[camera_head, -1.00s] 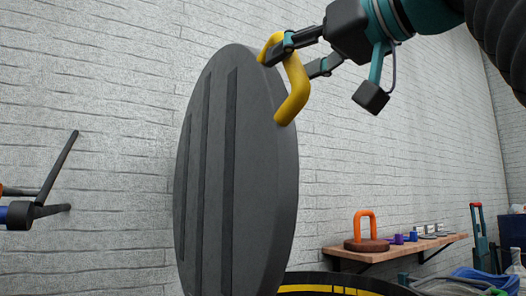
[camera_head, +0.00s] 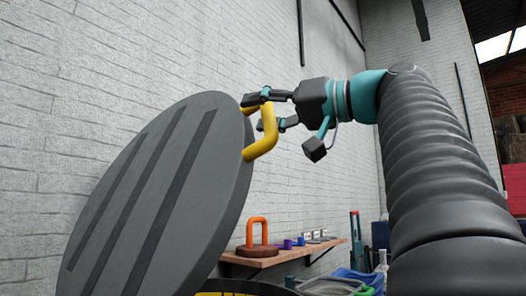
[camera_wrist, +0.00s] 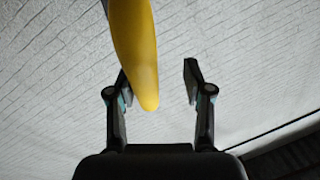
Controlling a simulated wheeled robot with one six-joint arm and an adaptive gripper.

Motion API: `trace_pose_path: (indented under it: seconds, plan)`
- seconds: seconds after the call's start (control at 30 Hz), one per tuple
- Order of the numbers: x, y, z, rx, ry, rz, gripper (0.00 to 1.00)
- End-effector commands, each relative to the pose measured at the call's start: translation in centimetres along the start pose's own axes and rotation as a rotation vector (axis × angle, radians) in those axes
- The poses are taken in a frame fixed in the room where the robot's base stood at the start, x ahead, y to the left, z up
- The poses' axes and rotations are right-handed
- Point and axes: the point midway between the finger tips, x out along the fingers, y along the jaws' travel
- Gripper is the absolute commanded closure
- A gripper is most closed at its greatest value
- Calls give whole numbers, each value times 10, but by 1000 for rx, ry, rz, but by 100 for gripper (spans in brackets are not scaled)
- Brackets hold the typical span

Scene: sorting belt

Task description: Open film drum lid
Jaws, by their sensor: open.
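The film drum lid (camera_head: 160,200) is a large dark grey disc with darker strips, raised on edge and leaning in the head view. A yellow handle (camera_head: 264,139) stands out from its right edge. My gripper (camera_head: 256,112) is at the handle's upper part with its fingers apart. In the wrist view the yellow handle (camera_wrist: 137,50) shows between the open fingers (camera_wrist: 157,79), nearer the left one; whether it touches that finger I cannot tell.
A wooden wall shelf (camera_head: 285,257) carries an orange-handled piece (camera_head: 257,235) and several small items. Below it is a blue bin (camera_head: 355,276). A brick wall (camera_head: 60,70) stands behind the lid. Free space shows above the lid.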

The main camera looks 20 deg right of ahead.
Motion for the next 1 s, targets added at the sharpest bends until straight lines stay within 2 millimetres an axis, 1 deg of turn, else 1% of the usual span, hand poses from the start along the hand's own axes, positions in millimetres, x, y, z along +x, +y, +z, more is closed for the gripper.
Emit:
trace_pose_path:
  seconds: [0.03, 0.2, 0.4, 0.5, 0.7, 1.0]
  plan:
    - [-2, 9, 0, 20, 3, -1, 50]
    - [-5, 38, -1, 82, 12, -2, 50]
    - [-8, 70, -1, 154, 22, -6, 50]
    - [-8, 83, -1, 180, 26, -7, 50]
    - [-9, 99, 0, 214, 32, -6, 50]
    - [-11, 103, -1, 219, 36, -3, 50]
